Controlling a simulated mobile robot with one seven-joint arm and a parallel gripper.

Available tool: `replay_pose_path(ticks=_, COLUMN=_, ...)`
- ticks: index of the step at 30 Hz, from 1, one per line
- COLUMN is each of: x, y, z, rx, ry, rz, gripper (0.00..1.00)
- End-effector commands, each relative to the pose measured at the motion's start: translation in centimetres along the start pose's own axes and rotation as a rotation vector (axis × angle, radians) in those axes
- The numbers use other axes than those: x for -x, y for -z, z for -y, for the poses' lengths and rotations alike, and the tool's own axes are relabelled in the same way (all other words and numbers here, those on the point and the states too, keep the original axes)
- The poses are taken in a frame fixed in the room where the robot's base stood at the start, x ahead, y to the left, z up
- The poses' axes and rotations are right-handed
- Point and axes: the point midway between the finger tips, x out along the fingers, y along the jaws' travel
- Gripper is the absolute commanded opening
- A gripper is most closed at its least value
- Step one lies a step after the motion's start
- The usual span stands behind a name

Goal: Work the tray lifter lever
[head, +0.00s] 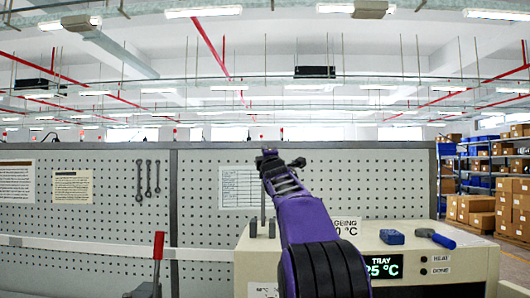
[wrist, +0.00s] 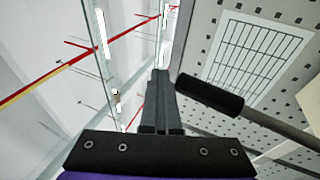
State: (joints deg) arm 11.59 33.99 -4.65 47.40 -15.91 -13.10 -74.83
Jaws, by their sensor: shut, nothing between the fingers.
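A lever with a black grip (wrist: 210,95) and a grey rod (wrist: 285,130) shows in the wrist view, just right of my fingers. In the head view, its thin grey rod (head: 262,208) rises from the top of the cream machine (head: 440,275), left of my purple arm; the grip is hard to separate from my gripper there. My gripper (head: 268,155) is raised above the machine, shut and empty. In the wrist view, its fingers (wrist: 161,76) point up beside the grip; whether they touch it I cannot tell.
A red-handled lever (head: 158,246) stands at the left. A blue block (head: 392,237) and a blue-handled tool (head: 436,238) lie on the machine, above its green TRAY display (head: 384,267). A grey pegboard (head: 110,220) closes off the back. Shelves with boxes (head: 478,210) stand at the right.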

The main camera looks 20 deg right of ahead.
Motion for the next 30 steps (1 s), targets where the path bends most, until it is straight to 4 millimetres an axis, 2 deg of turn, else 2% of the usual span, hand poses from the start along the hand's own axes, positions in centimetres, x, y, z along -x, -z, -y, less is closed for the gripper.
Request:
replay_pose_path(ticks=6, x=-2.0, y=0.7, z=1.3, rx=0.001, ry=0.004, rz=-0.019, gripper=0.00)
replay_pose_path(ticks=12, x=-3.0, y=0.2, z=1.8, rx=0.000, ry=0.003, rz=-0.014, gripper=0.00)
replay_pose_path(ticks=21, x=-3.4, y=-0.8, z=2.0, rx=-0.001, ry=0.000, rz=0.003, gripper=0.00)
replay_pose_path(ticks=30, x=-3.4, y=-0.9, z=1.9, rx=-0.001, ry=0.000, rz=0.005, gripper=0.00)
